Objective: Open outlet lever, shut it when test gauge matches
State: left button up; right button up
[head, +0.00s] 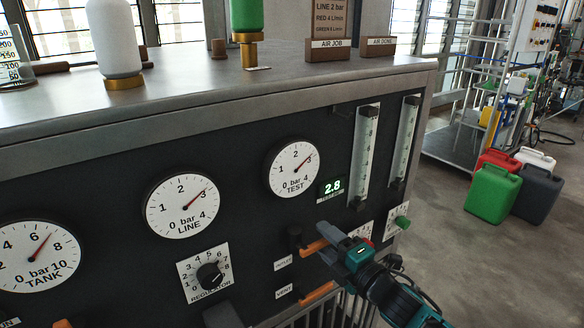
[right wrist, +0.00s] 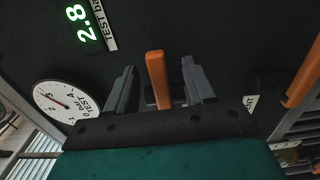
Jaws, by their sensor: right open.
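The orange outlet lever (head: 313,247) lies roughly sideways on the black panel, beside the OUTLET label (head: 283,263). In the right wrist view the lever (right wrist: 156,75) stands between the two grey fingers, with a gap on each side. My right gripper (head: 331,244) is open around it. The test gauge (head: 293,167) has its red needle a little short of 3, and the green display (head: 332,187) beside it reads 2.8. The test gauge also shows in the right wrist view (right wrist: 66,103). The line gauge (head: 183,205) has its needle near 3. My left gripper is not in view.
The orange vent lever (head: 316,293) lies just below the outlet lever. A regulator knob (head: 210,275) is to the left, and a green knob (head: 402,222) to the right. Two flow tubes (head: 364,155) stand above. Several jerrycans (head: 494,193) stand on the floor at right.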

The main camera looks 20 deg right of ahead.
jog(key=v, duration=0.7)
jog(key=shift+s, duration=0.1)
jog(key=v, duration=1.2)
jog(key=shift+s+b, duration=0.35)
jog(key=shift+b, duration=0.05)
